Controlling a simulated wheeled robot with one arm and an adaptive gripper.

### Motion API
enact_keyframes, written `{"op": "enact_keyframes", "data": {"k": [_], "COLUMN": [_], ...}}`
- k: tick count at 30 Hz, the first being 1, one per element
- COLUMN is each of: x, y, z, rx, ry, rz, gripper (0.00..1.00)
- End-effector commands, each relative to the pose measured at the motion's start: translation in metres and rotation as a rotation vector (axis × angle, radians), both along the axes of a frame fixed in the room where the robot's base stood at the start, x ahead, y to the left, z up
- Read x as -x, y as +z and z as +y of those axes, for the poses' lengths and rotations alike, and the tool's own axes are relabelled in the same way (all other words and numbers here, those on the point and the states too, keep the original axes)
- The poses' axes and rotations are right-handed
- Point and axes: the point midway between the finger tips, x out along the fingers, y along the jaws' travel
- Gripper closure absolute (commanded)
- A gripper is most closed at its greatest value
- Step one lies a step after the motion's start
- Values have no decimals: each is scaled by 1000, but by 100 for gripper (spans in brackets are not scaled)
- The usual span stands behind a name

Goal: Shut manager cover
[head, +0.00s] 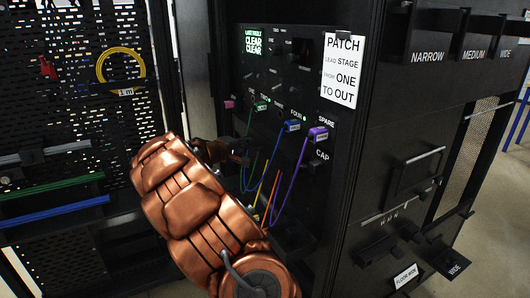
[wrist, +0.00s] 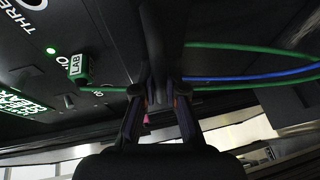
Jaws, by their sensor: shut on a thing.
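My copper-coloured arm reaches up to the black panel in the head view. My gripper (head: 235,148) is small and dark there, near the panel's left side. In the wrist view my gripper (wrist: 160,100) has its two fingers closed on a dark upright bar (wrist: 162,45). I cannot tell for sure if this bar is part of the manager cover. The cover is not clearly distinguishable in the head view, where my arm hides the lower left of the panel. A green plug (wrist: 78,68) with its cable passes close to the fingers.
The panel carries a green plug (head: 262,104), a blue plug (head: 291,126) and a purple plug (head: 318,134) with hanging cables. A white sign (head: 342,70) is at upper right. A perforated board (head: 80,120) stands left. Drawers with handles (head: 418,170) are right.

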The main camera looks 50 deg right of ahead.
Motion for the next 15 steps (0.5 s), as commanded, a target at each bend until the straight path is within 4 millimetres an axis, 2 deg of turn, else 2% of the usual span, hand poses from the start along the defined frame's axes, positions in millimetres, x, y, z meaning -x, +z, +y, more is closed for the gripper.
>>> {"op": "enact_keyframes", "data": {"k": [4,5,9,12,15], "x": [1,1,1,1,2], "y": [-2,-2,-2,-2,-2], "z": [-1,-1,-1,-1,-2], "rx": [0,-1,-1,-1,-1], "ry": [-3,-3,-3,-4,-5], "rz": [2,0,0,1,1], "gripper": [100,86,72,63,63]}}
